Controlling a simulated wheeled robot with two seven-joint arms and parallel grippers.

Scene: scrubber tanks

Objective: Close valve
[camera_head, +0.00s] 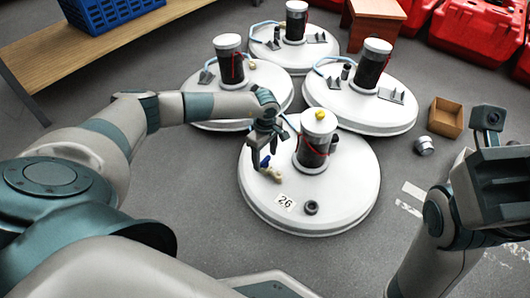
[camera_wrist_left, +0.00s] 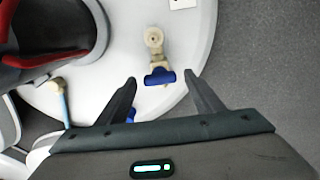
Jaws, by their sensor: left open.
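The valve is a small beige fitting (camera_wrist_left: 154,42) with a blue handle (camera_wrist_left: 160,77), on the lid of the nearest white tank (camera_head: 340,205). In the head view the valve (camera_head: 272,174) sits left of the tank's dark cylinder, its blue handle (camera_head: 265,161) just below my left gripper (camera_head: 262,160). In the left wrist view my left gripper (camera_wrist_left: 161,80) is open and empty, one finger each side of the handle, with gaps to both. Contact and height are hard to judge. My right arm (camera_head: 490,185) is folded at the right; its fingertips cannot be made out.
The dark cylinder (camera_head: 313,150) with a yellow-topped cap stands close right of my left gripper. A black knob (camera_head: 311,208) and a label "26" (camera_head: 285,202) are on the lid. Several similar tanks stand behind. A cardboard box (camera_head: 446,118) and metal can (camera_head: 424,145) lie right.

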